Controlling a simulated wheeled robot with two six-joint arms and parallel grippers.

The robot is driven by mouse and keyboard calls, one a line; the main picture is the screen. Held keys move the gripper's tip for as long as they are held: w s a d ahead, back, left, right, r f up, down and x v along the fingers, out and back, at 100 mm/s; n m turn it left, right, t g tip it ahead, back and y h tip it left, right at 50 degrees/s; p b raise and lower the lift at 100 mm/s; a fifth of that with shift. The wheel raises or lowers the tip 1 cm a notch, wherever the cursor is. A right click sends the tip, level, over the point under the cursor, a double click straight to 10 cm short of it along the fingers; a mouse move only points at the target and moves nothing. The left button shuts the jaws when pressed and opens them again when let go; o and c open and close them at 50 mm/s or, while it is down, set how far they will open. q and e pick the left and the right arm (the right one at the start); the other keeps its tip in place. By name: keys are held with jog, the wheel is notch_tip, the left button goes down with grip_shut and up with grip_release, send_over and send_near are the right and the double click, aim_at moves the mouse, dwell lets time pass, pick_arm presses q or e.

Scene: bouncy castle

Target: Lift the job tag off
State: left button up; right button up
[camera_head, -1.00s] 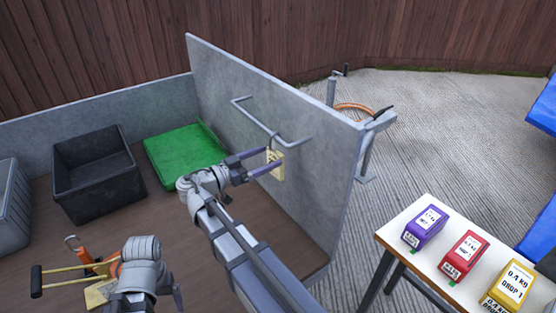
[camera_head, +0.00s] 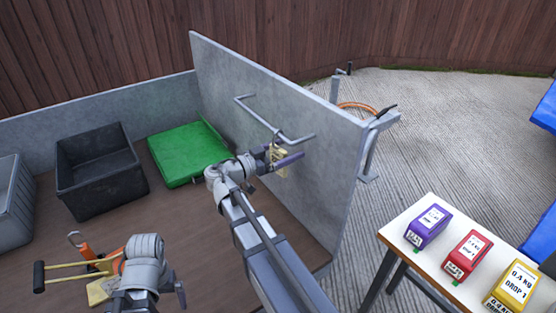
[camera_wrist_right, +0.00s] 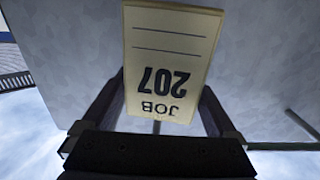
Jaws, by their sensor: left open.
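The job tag (camera_head: 282,172) is a small cream card hanging by a ring from the grey bar (camera_head: 262,124) on the panel. In the right wrist view the tag (camera_wrist_right: 170,55) reads JOB 207 upside down. My right gripper (camera_head: 284,158) is at the tag, with a finger on either side. In the right wrist view its fingers (camera_wrist_right: 160,108) stand wide apart, and gaps show beside the tag's near end. My left gripper (camera_head: 155,292) is open at the lower left, its fingers partly hidden by its own wrist.
The grey panel (camera_head: 325,165) stands close behind the tag. A green tray (camera_head: 180,155), a black crate (camera_head: 100,180) and a grey bin (camera_head: 12,205) lie to the left. A white table (camera_head: 400,235) at right holds purple, red and yellow boxes.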

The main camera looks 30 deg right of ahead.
jog(key=c, duration=1)
jog(key=shift+r, duration=0.15)
jog(key=shift+r+p, duration=0.85)
jog(key=shift+p, duration=0.15)
jog(key=shift+r, duration=0.1)
jog(key=shift+r+p, duration=0.35)
jog(key=shift+p, duration=0.15)
